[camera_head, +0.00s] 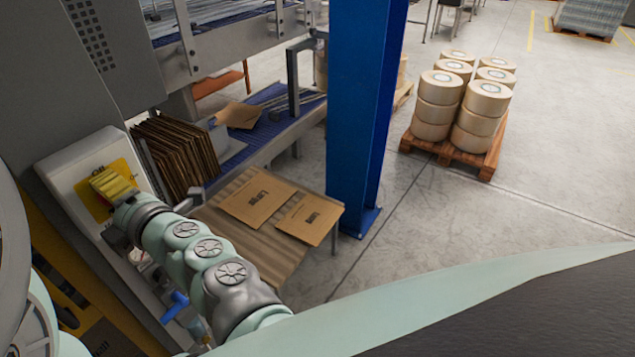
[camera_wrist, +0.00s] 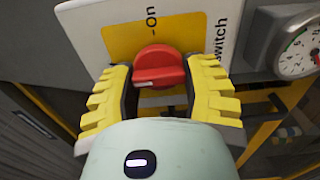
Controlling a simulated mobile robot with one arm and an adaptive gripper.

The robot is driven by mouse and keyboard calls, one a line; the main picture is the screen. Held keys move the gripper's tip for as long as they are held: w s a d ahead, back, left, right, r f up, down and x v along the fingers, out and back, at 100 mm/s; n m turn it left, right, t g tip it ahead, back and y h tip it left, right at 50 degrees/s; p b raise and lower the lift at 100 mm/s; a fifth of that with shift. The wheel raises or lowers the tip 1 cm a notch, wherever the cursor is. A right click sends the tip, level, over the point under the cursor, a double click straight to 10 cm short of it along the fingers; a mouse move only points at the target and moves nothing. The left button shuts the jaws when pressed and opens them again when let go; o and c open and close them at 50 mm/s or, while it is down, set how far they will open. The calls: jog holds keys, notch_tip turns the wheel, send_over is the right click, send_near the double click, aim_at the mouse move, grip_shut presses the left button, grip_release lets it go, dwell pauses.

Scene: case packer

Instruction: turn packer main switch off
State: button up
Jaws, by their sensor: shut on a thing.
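The packer main switch is a red rotary knob (camera_wrist: 160,66) on a yellow plate (camera_wrist: 122,40) with "On" lettering at its top in the wrist view. A white mark shows on the knob's left lower part. My gripper (camera_wrist: 160,72) has its yellow ribbed fingers on both sides of the knob and is shut on it. In the head view my gripper (camera_head: 113,186) is against the yellow plate (camera_head: 92,206) on a pale panel (camera_head: 68,165) at left. "Off" lettering shows at the plate's top edge there. The knob is hidden in the head view.
A round gauge (camera_wrist: 298,50) sits right of the switch in the wrist view. Upright cardboard sheets (camera_head: 178,150) and a table with flat cartons (camera_head: 258,200) are close to my arm. A blue column (camera_head: 357,110) stands beyond. Open floor lies to the right.

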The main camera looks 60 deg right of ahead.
jog(key=o, duration=1.2)
jog(key=s, duration=1.2)
jog(key=shift+d, duration=0.2)
